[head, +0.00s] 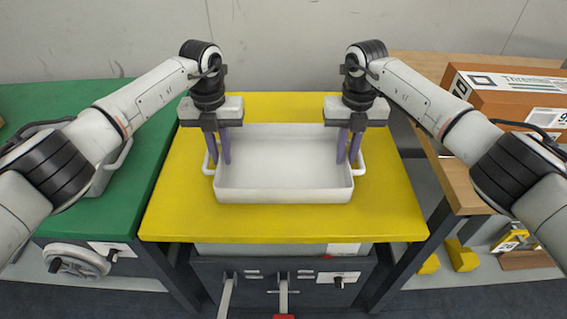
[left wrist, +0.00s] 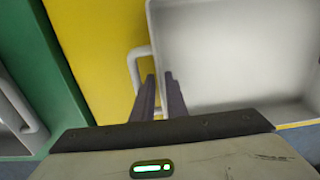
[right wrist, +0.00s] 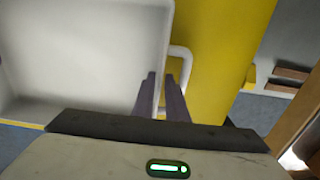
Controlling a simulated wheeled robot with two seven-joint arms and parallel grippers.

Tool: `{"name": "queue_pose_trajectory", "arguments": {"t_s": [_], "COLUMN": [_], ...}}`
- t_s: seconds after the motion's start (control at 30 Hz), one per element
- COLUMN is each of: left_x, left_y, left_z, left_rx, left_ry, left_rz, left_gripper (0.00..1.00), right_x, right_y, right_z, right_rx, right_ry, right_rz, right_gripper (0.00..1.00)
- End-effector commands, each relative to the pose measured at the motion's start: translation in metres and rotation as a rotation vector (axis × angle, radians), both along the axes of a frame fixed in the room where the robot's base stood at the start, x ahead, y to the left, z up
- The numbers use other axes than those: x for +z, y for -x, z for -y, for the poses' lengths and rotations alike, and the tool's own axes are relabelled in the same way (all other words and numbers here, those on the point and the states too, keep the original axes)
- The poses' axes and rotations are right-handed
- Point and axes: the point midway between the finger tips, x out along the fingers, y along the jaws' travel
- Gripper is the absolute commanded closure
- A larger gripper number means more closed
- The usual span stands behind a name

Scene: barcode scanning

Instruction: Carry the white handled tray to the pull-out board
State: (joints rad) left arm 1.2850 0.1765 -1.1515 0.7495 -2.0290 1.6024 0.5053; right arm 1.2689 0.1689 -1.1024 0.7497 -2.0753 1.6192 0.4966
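The white handled tray (head: 285,165) lies empty on the yellow tabletop (head: 290,222), a loop handle at each short end. My left gripper (head: 218,160) is over its left end, pointing down. In the left wrist view its fingers (left wrist: 160,85) are apart, astride the tray's end wall beside the left handle (left wrist: 137,65). My right gripper (head: 349,158) is over the right end. In the right wrist view its fingers (right wrist: 162,85) are also apart, by the end wall and right handle (right wrist: 183,62). I cannot tell which surface is the pull-out board.
A green-topped bench (head: 60,100) on the left bears a grey-white handled container (head: 108,172), partly behind my left arm. A wooden surface (head: 462,190) on the right bears brown labelled boxes (head: 510,92). A handwheel (head: 80,262) and levers sit below the tops.

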Motion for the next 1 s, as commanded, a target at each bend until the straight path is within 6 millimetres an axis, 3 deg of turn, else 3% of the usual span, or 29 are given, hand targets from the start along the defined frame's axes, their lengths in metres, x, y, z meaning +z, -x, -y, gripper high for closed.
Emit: {"name": "queue_pose_trajectory", "arguments": {"t_s": [0.03, 0.1, 0.13, 0.63, 1.0], "left_x": [0.000, 0.000, 0.000, 0.005, 0.040], "left_y": [0.000, 0.000, 0.000, 0.000, 0.000], "left_z": [0.000, 0.000, 0.000, 0.000, 0.000], "left_rx": [0.000, 0.000, 0.000, 0.000, 0.000], "left_ry": [0.000, 0.000, 0.000, 0.001, 0.001], "left_rz": [0.000, 0.000, 0.000, 0.001, 0.001], "left_gripper": [0.88, 0.99, 1.00, 1.00, 1.00], "right_x": [0.000, 0.000, 0.000, 0.005, 0.040], "right_y": [0.000, 0.000, 0.000, 0.000, 0.000], "right_z": [0.000, 0.000, 0.000, 0.000, 0.000], "right_rx": [0.000, 0.000, 0.000, 0.000, 0.000], "right_ry": [0.000, 0.000, 0.000, -0.001, 0.000], "right_rz": [0.000, 0.000, 0.000, 0.001, 0.001], "right_gripper": [0.88, 0.99, 1.00, 1.00, 1.00]}}
